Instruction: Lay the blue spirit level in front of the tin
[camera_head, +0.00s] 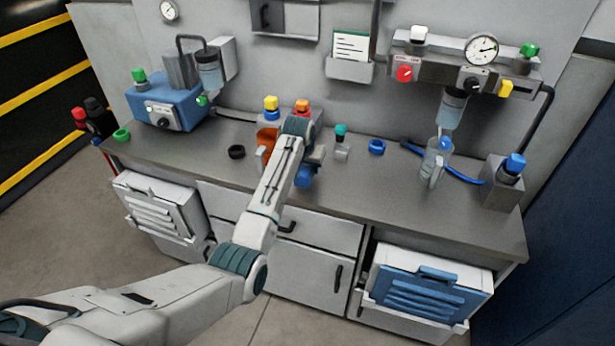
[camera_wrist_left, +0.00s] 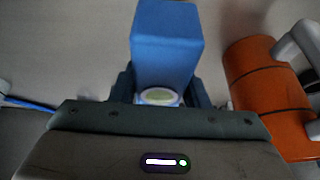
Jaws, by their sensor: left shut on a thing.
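My left gripper (camera_head: 307,165) is shut on the blue spirit level (camera_head: 304,177), over the middle of the grey bench. In the left wrist view the level (camera_wrist_left: 166,45) is a blue block with a pale round vial near the jaws (camera_wrist_left: 159,97). Whether it touches the bench cannot be told. An orange cylindrical container (camera_head: 266,139) with a pale handle stands just left of my forearm, partly hidden by it. It also shows at the right of the left wrist view (camera_wrist_left: 265,85). No other tin can be made out clearly. My right gripper is not in view.
On the bench (camera_head: 400,190) are a black ring (camera_head: 236,152), a teal-topped block (camera_head: 341,148), a blue ring (camera_head: 377,147) and a clear jug (camera_head: 436,160) near a blue hose. A blue machine (camera_head: 170,104) stands left. The front right of the bench is free.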

